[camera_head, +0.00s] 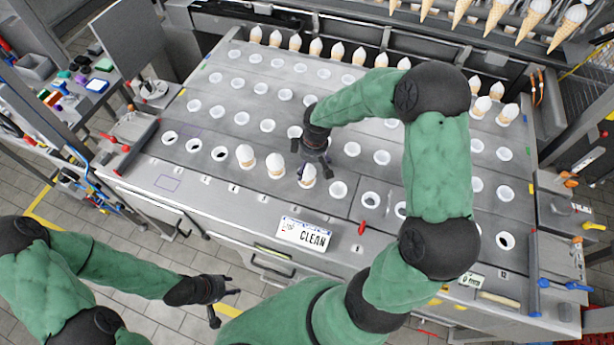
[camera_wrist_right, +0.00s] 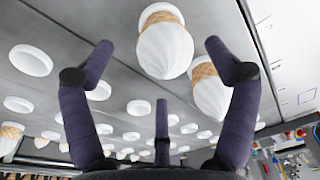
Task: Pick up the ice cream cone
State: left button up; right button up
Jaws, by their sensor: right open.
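In the head view, three white-topped ice cream cones stand upright in the front row of the table: a left one (camera_head: 245,156), a middle one (camera_head: 275,165) and a right one (camera_head: 308,178). My right gripper (camera_head: 312,168) is over the right cone and partly hides it. The right wrist view shows its three dark fingers spread and empty, with one cone (camera_wrist_right: 165,48) between and beyond two fingertips. Another cone (camera_wrist_right: 211,92) is partly behind the right finger. Contact cannot be told. My left gripper (camera_head: 225,305) is spread and empty, low in front of the table.
The grey table (camera_head: 165,184) has rows of round white-rimmed holes. More cones stand along its back edge (camera_head: 337,50), and several hang on a rack (camera_head: 498,14) above. A CLEAN sign (camera_head: 304,234) is on the front edge. A side bench (camera_head: 75,115) stands left.

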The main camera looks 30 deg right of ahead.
aim_at(307, 181)
jog(key=f, duration=0.5)
jog(key=shift+a, duration=0.4)
jog(key=shift+r, duration=0.1)
jog(key=c, duration=1)
